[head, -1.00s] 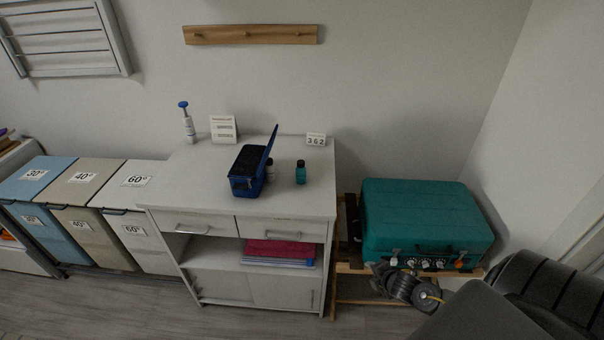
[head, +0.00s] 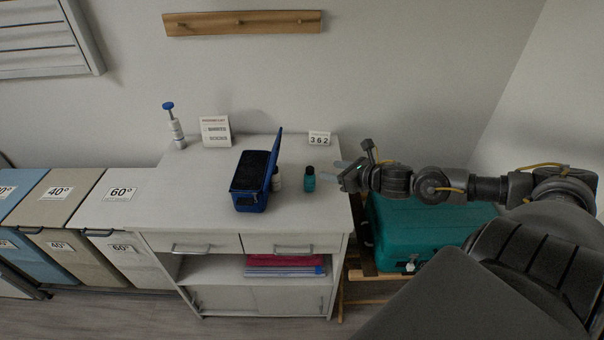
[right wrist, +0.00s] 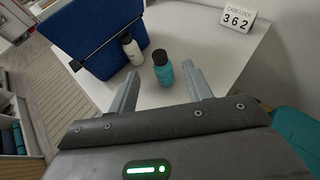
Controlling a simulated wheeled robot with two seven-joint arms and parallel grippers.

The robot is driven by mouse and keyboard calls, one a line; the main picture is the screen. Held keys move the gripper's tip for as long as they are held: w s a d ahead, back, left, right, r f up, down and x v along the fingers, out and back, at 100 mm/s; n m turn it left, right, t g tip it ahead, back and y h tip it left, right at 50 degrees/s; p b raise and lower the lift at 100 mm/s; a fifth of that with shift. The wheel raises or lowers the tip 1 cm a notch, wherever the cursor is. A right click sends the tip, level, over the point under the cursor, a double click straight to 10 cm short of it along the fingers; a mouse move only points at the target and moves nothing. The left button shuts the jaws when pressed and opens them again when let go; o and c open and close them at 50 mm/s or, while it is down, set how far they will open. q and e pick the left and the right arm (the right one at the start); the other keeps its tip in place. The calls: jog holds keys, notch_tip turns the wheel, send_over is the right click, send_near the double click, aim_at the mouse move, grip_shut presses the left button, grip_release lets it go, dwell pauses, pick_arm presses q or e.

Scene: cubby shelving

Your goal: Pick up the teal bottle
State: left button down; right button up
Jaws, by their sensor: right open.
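The teal bottle (head: 310,180) with a dark cap stands upright on top of the white cabinet (head: 210,215), to the right of the open blue case. My right gripper (head: 343,178) is just to the right of the bottle in the head view, open and apart from it. In the right wrist view, the bottle (right wrist: 163,70) stands ahead of and between the two open fingers (right wrist: 160,88), nearer the right one. My left gripper is not in view.
A blue case (head: 250,198) with its lid raised stands left of the bottle. A white bottle (right wrist: 132,48) with a dark cap stands between them. A number sign (head: 319,138) is behind. A large teal case (head: 430,235) sits lower right.

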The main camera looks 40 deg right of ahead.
aim_at(312, 169)
jog(key=p+x, duration=0.3)
jog(key=x, duration=0.6)
jog(key=shift+a+f+p, duration=0.2)
jog(key=shift+f+p, duration=0.05)
jog(key=shift+p, duration=0.05)
jog(key=shift+w+a+f, duration=0.1)
jog(key=shift+w+f, duration=0.25)
jog(key=shift+w, duration=0.1)
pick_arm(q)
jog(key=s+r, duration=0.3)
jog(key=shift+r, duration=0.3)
